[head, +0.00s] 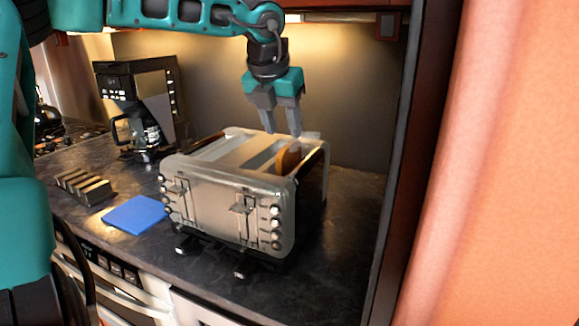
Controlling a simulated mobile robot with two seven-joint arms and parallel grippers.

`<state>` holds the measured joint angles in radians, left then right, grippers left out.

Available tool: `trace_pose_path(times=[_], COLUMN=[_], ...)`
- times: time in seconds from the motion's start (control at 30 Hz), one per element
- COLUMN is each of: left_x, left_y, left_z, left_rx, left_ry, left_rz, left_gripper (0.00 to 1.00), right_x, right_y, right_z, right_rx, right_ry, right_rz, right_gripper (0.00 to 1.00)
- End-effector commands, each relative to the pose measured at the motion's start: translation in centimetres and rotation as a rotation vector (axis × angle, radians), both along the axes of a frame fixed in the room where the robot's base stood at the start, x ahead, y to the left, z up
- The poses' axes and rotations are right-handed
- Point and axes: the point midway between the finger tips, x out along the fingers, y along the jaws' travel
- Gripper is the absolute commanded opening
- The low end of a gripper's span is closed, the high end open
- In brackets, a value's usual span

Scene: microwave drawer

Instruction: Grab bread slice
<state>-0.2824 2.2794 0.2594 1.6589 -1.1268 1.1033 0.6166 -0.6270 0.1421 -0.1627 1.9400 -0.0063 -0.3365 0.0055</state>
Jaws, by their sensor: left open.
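A bread slice (289,157) stands upright in the right-hand slot of the silver toaster (228,206), with its brown upper edge showing and its lower part hidden inside. My left gripper (282,132) comes down from above, fingers pointing down and apart. Its fingertips are close above the slot, near the far end of the bread. It is open and holds nothing that I can see. I cannot tell whether a fingertip touches the toaster top. My right gripper is not in view.
A black coffee maker (141,95) with a glass pot stands at the back left. A blue square (135,215) and a slotted rack (84,188) lie left of the toaster on the dark countertop (345,229). A tall wooden panel (408,170) bounds the right side.

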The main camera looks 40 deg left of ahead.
Motion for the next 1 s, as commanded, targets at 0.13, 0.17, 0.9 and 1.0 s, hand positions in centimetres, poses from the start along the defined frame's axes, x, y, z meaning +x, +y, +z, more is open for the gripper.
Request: trace_pose_path(times=[0.13, 0.17, 0.9, 1.0], left_x=[0.9, 1.1, 2.0, 2.0], left_y=[0.0, 0.1, 0.3, 0.3], left_z=[-1.9, -2.2, -4.3, -4.3], left_rx=[-0.002, -0.001, -0.001, -0.001], left_ry=[0.005, 0.006, 0.001, 0.001], left_rz=[0.0, 0.0, 0.0, 0.0], left_gripper=[0.45, 0.45, 0.17, 0.07], right_x=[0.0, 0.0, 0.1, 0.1], right_y=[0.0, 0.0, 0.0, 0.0], right_z=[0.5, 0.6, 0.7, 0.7], right_rx=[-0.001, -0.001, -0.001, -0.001], right_ry=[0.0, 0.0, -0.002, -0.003], right_rz=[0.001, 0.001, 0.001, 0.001], right_gripper=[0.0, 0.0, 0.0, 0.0])
